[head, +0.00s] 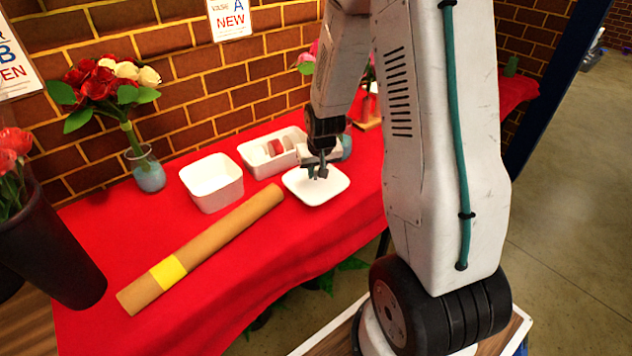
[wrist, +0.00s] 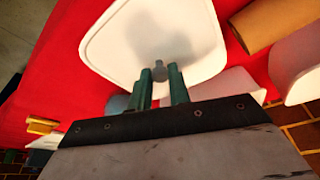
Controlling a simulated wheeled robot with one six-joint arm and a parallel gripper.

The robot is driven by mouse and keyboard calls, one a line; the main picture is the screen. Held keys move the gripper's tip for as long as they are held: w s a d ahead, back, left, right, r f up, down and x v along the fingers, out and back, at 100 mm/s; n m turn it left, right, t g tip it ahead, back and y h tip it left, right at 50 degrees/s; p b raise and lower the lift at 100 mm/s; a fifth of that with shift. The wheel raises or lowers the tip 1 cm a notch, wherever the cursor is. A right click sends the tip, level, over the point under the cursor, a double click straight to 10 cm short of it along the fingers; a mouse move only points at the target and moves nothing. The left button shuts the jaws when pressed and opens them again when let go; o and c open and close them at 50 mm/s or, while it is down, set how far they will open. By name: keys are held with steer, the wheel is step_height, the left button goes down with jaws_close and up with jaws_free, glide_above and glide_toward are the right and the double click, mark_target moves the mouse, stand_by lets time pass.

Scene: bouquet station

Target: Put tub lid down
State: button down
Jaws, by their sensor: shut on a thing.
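The tub lid (head: 327,191) is a white, rounded-square plate with a small grey knob in its middle. It is at the right part of the red table; I cannot tell whether it touches the cloth. My gripper (head: 318,174) is above its middle, shut on the knob. In the wrist view the lid (wrist: 115,40) fills the upper middle, and the fingertips of my gripper (wrist: 160,75) close around the grey knob. The open white tub (head: 212,190) stands to the left of the lid.
A white divided tray (head: 262,163) with reddish items is behind the lid. A brown paper roll (head: 225,222) with a yellow band lies diagonally in front of the tub. A vase of roses (head: 146,172) stands at the back left. Red cloth (head: 115,240) is bare left of the roll.

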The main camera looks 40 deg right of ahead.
mark_target(317, 181)
steer(key=shift+f, duration=2.15)
steer(key=shift+f, duration=0.1)
steer(key=c, duration=1.3)
jaws_free()
steer(key=s+a+r+n, duration=0.1)
steer(key=s+a+r, duration=0.25)
steer(key=r, duration=0.45)
steer(key=s+a+r, duration=0.3)
steer(key=s+r, duration=0.1)
steer(key=r, duration=0.3)
steer(key=s+a+r+n, duration=0.1)
steer(key=s+a+r, duration=0.2)
steer(key=r, duration=0.5)
steer(key=s+a+r, duration=0.2)
steer(key=s, duration=0.3)
steer(key=s+a+r+n+g, duration=0.1)
steer(key=s+a+r, duration=0.1)
steer(key=s, duration=0.4)
steer(key=s+a+r+n+g+y, duration=0.1)
steer(key=s+a+r, duration=0.2)
steer(key=s, duration=0.2)
steer(key=shift+s+r, duration=0.3)
steer(key=shift+r, duration=0.1)
